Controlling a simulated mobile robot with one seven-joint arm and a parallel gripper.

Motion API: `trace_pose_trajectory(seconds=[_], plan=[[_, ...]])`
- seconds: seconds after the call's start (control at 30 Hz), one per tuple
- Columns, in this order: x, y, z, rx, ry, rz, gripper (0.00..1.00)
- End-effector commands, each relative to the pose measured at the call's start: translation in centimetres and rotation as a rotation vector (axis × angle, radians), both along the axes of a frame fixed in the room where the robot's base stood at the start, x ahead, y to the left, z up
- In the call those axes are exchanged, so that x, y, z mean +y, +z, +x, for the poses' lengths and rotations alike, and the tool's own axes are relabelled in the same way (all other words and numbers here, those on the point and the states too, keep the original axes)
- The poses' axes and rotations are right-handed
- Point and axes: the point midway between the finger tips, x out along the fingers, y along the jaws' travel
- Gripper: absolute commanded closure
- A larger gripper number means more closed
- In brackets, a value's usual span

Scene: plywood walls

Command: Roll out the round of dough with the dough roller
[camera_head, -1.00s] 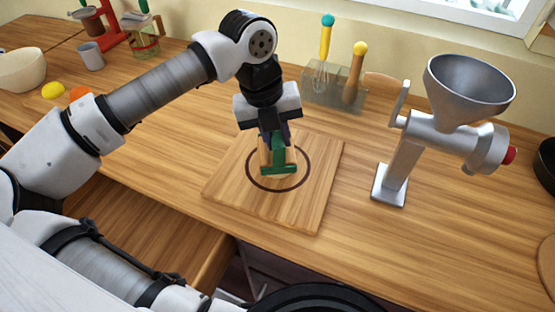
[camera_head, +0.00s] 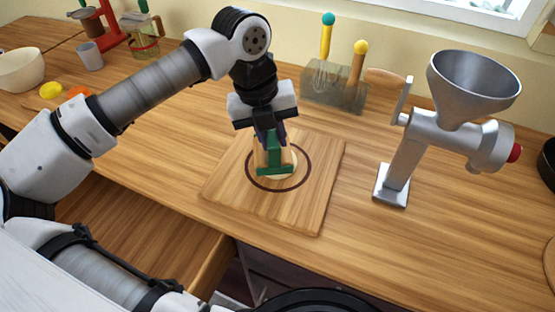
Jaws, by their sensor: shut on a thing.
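My gripper (camera_head: 268,137) points down over the wooden board and is shut on the dough roller (camera_head: 270,169), which shows a green frame. The round of dough (camera_head: 289,165) is a pale disc under the roller, inside the dark ring marked on the board (camera_head: 318,205). The roller hides much of the dough. The roller is at or just above the dough; I cannot tell whether it touches.
A metal grinder (camera_head: 405,155) with a funnel stands right of the board. A grey utensil block (camera_head: 335,93) stands behind it. An open drawer (camera_head: 170,245) is at the front left. Lemon (camera_head: 51,90) and orange (camera_head: 79,92) lie far left.

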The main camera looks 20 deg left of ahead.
Motion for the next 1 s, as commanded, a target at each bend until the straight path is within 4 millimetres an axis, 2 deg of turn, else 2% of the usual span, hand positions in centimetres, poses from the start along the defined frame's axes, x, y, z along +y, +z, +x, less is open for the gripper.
trace_pose_trajectory(seconds=[0.3, 0.67, 1.0], plan=[[-0.2, -0.2, 0.0, 0.005, -0.003, 0.000, 0.97], [-1.8, 0.0, 0.9, 0.004, -0.005, 0.000, 0.97], [-1.8, 0.1, 0.9, 0.002, -0.001, -0.001, 0.97]])
